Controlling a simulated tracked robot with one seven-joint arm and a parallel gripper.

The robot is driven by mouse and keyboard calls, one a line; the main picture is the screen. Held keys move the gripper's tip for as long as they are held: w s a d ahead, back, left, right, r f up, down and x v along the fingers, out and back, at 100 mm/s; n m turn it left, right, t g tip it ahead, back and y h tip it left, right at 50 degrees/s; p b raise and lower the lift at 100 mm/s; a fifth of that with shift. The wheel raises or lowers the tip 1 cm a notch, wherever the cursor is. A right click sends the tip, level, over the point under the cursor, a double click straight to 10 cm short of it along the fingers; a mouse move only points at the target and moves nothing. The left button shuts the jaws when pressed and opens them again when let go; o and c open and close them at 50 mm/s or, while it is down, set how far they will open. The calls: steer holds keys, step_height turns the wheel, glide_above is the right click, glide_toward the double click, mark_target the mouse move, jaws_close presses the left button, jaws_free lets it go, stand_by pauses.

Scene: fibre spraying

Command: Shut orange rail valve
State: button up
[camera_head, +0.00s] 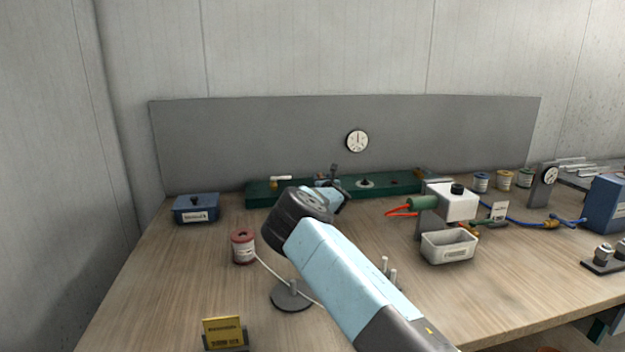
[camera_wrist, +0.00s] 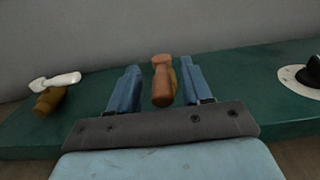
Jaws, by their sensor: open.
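The green rail (camera_head: 395,184) lies along the back of the bench, and part of it fills the wrist view (camera_wrist: 95,112). An orange-brown valve handle (camera_wrist: 162,85) stands over the rail in the wrist view. My gripper (camera_wrist: 160,68) is open, with one blue finger on each side of the handle. I cannot tell whether either finger touches it. In the head view my arm's end hides the handle.
A brass valve with a white lever (camera_wrist: 55,82) sits left on the rail; a black knob on a white dial (camera_wrist: 308,76) sits right. A grey panel (camera_head: 250,130) with a gauge (camera_head: 357,141) stands behind. A blue box (camera_head: 196,209) and red spool (camera_head: 243,246) are left, a white tray (camera_head: 449,247) right.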

steer(key=shift+w+a, duration=0.1)
steer(key=shift+w, duration=0.35)
jaws_close()
steer(key=shift+a, duration=0.1)
stand_by(0.3)
